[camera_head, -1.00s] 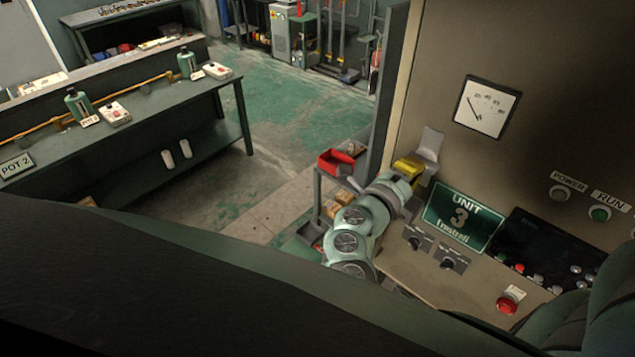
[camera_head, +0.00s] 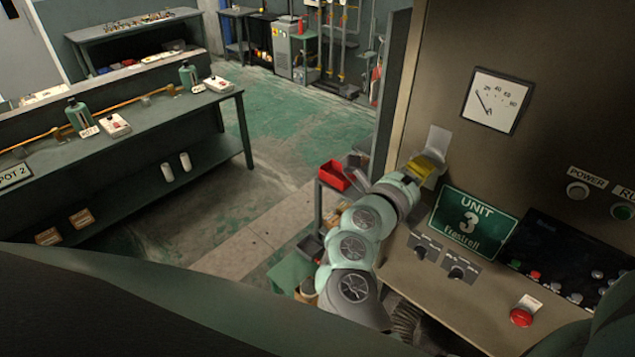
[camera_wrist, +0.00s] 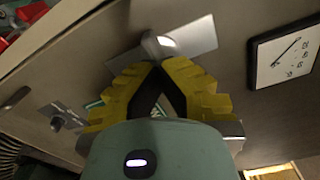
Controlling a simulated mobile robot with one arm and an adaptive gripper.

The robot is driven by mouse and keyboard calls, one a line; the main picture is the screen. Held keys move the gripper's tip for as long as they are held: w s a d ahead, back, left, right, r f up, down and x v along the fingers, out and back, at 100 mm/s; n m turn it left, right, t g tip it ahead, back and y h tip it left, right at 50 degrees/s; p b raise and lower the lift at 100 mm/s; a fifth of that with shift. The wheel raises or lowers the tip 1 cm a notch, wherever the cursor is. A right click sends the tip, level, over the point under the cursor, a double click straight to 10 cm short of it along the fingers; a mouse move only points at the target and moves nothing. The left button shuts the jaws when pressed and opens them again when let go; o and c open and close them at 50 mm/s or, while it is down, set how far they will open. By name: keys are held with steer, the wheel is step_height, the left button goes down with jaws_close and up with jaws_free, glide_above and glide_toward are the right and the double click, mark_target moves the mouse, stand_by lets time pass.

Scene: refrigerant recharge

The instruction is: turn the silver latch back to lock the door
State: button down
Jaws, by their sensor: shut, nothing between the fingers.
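The silver latch (camera_head: 437,141) shows as a bright metal plate on the beige door panel, above the green UNIT 3 sign (camera_head: 473,223). In the wrist view the latch plate (camera_wrist: 196,39) lies just beyond my fingertips, with a raised, brightly lit part at its middle. My gripper (camera_head: 427,163) has yellow fingers and is at the lower edge of the latch. In the wrist view my gripper (camera_wrist: 156,68) has its fingertips together with nothing between them. The tips are close to the raised part; I cannot tell whether they touch it.
A dial gauge (camera_head: 496,100) is to the right of the latch. Selector knobs (camera_head: 440,256) and a red button (camera_head: 524,311) sit lower on the panel. A cart with a red bin (camera_head: 335,176) stands left of my arm. A workbench (camera_head: 150,125) is farther left, with open floor between.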

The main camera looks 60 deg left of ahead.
steer(key=shift+m+b, duration=0.7)
steer(key=shift+b, duration=0.15)
steer(key=shift+f+m+b, duration=0.15)
steer(key=shift+m+b, duration=0.15)
steer(key=shift+b, duration=0.35)
steer(key=shift+m+b, duration=1.8)
steer(key=shift+b, duration=0.9)
steer(key=shift+m+b, duration=0.8)
steer(key=shift+b, duration=0.35)
steer(key=shift+m+b, duration=1.4)
steer(key=shift+b, duration=0.6)
steer(key=shift+r, duration=0.2)
steer(key=shift+f+m+b, duration=0.15)
steer(key=shift+m+b, duration=1.65)
steer(key=shift+b, duration=1.2)
steer(key=shift+m+b, duration=0.6)
steer(key=shift+b, duration=0.35)
